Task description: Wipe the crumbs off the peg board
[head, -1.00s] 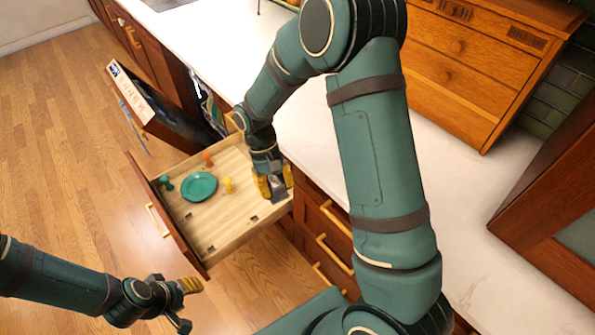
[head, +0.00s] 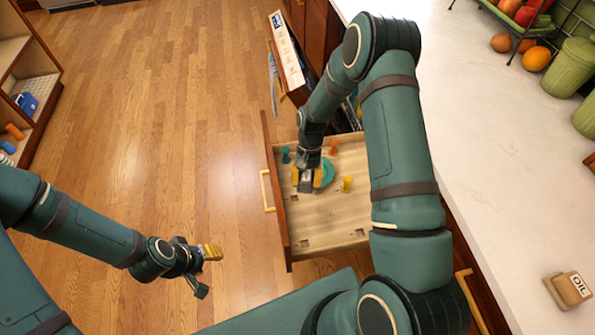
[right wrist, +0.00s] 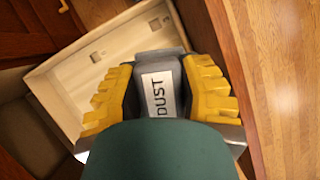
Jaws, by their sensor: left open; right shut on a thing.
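The peg board (head: 325,215) is a pale wooden surface inside the pulled-out drawer, with small square holes. A teal peg (head: 285,155), an orange peg (head: 334,146) and a yellow peg (head: 347,185) stand on it. A teal plate (head: 329,174) is partly hidden by my right gripper (head: 307,183). That gripper is shut on a grey duster (right wrist: 158,88) labelled DUST, low over the board beside the plate; I cannot tell whether it touches the board. My left gripper (head: 207,270) is open and empty over the floor. I cannot make out any crumbs.
The drawer front with its yellow handle (head: 267,190) faces the open wooden floor on the left. A white counter (head: 480,130) runs along the right, with an OIL block (head: 570,289). A shelf (head: 38,90) with small items stands at far left.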

